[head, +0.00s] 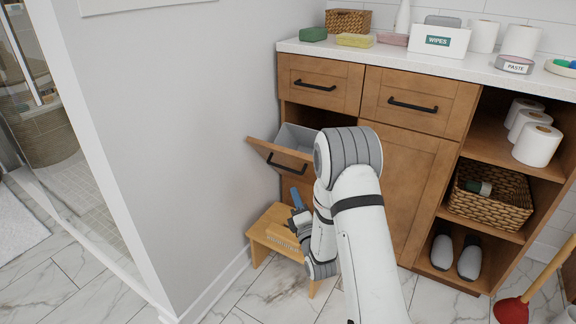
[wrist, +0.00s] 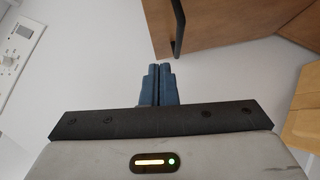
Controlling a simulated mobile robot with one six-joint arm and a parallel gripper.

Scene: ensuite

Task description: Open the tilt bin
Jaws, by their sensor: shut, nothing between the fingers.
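The tilt bin's wooden front (head: 262,148) leans outward from the left of the cabinet in the head view, with its grey inner bin (head: 297,137) showing behind it. Its black bar handle (head: 287,161) is on the front. In the wrist view the wooden front (wrist: 225,22) fills the upper right, and the handle (wrist: 179,30) stands just above and right of the fingertips. My gripper (head: 296,197) is below the tilted front in the head view. Its blue fingers (wrist: 164,68) are shut together, empty, and look apart from the handle. My arm hides part of the bin's right side.
A wooden step stool (head: 270,236) stands on the floor below the bin, close to my gripper. A grey wall (head: 190,130) is close on the left. Drawers (head: 320,84) are above; open shelves with a basket (head: 490,197) are right. A plunger (head: 512,308) stands at lower right.

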